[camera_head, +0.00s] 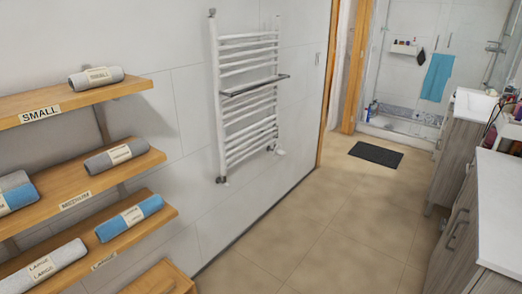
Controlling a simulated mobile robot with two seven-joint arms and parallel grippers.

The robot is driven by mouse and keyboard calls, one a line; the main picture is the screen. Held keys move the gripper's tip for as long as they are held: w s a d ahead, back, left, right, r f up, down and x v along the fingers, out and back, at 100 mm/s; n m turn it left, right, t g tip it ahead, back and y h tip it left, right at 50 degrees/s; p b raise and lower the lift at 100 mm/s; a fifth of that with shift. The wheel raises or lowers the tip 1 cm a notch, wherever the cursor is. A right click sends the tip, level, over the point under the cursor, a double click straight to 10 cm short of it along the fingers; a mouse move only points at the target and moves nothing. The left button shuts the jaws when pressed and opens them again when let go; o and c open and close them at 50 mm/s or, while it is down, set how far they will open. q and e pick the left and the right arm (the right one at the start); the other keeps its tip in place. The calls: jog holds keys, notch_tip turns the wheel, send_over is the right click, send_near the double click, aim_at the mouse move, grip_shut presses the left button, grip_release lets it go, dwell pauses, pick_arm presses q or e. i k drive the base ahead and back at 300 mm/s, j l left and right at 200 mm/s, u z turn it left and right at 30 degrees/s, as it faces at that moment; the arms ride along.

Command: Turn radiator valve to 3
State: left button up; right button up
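A white ladder-style towel radiator (248,98) is mounted on the tiled wall, left of the picture's middle. A small white valve knob (280,152) shows near its lower right corner, close to the wall. The knob is too small here to read any number or setting. A grey metal fitting (221,180) sits at the radiator's lower left end. A dark towel bar (255,86) crosses the radiator's front. Neither of my grippers is in view.
Wooden shelves (98,183) with rolled towels jut from the wall at left. A wooden piece (158,277) stands below. Grey cabinets (462,225) line the right side. The tiled floor (310,225) between is clear, with a dark mat (376,154) farther back.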

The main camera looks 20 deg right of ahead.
aim_at(281, 152)
jog(key=i+l+u, duration=0.3)
jog(key=i+l, duration=0.7)
jog(key=l, duration=0.15)
jog(key=i+l, duration=0.3)
jog(key=i+l+u, duration=0.1)
jog(key=i+l, duration=0.2)
jog(key=l, duration=0.25)
jog(key=i+l, duration=0.3)
jog(key=l, duration=0.15)
